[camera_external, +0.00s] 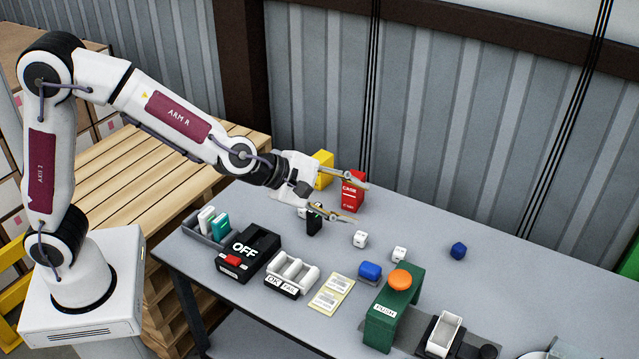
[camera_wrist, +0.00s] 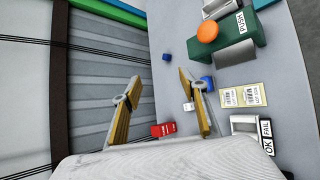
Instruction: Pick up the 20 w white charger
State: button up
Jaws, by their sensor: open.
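Two small white cubes with dark markings, which look like chargers, stand on the grey table in the external view: one nearer my gripper (camera_external: 360,239) and one farther right (camera_external: 399,254). Their markings are too small to read, so I cannot tell which is the 20 w one. In the wrist view one white cube (camera_wrist: 188,106) shows beside the right finger; the other is not clearly seen. My gripper (camera_external: 357,203) is open and empty, above the back left of the table, apart from both cubes. Its spread fingers also show in the wrist view (camera_wrist: 160,76).
A red box (camera_external: 352,191), yellow box (camera_external: 323,170) and black item (camera_external: 314,224) stand close by my gripper. A blue cube (camera_external: 459,250), blue block (camera_external: 370,270) and green stand with orange button (camera_external: 400,280) lie rightward. The back right of the table is clear.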

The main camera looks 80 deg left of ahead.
jog(key=w+a+f+n+y, duration=0.2)
jog(key=w+f+n, duration=0.3)
jog(key=f+n, duration=0.1)
jog(key=n+g+y, duration=0.1)
jog(key=n+y, duration=0.4)
jog(key=n, duration=0.5)
send_near(360, 237)
jog(key=w+d+r, duration=0.1)
jog(key=r, duration=0.1)
jog(key=w+d+r, duration=0.3)
jog(key=w+r, duration=0.1)
jog(key=shift+w+d, duration=0.1)
jog(key=shift+d, duration=0.1)
jog(key=a+f+n+y, duration=0.1)
jog(key=f, duration=0.1)
jog(key=s+a+f+n+y, duration=0.1)
jog(key=f+n, duration=0.1)
jog(key=s+a+f+n+g, duration=0.1)
jog(key=f, duration=0.1)
jog(key=shift+s+f+n+y, duration=0.2)
jog(key=shift+f+n+y, duration=0.1)
jog(key=shift+f+y, duration=0.1)
jog(key=shift+s+a+f+n+y, duration=0.25)
jog(key=shift+s+f+n+y, duration=0.05)
jog(key=shift+f+n, duration=0.1)
jog(key=shift+a, duration=0.1)
jog(key=shift+x, duration=1.2)
jog(key=shift+w+f, duration=0.1)
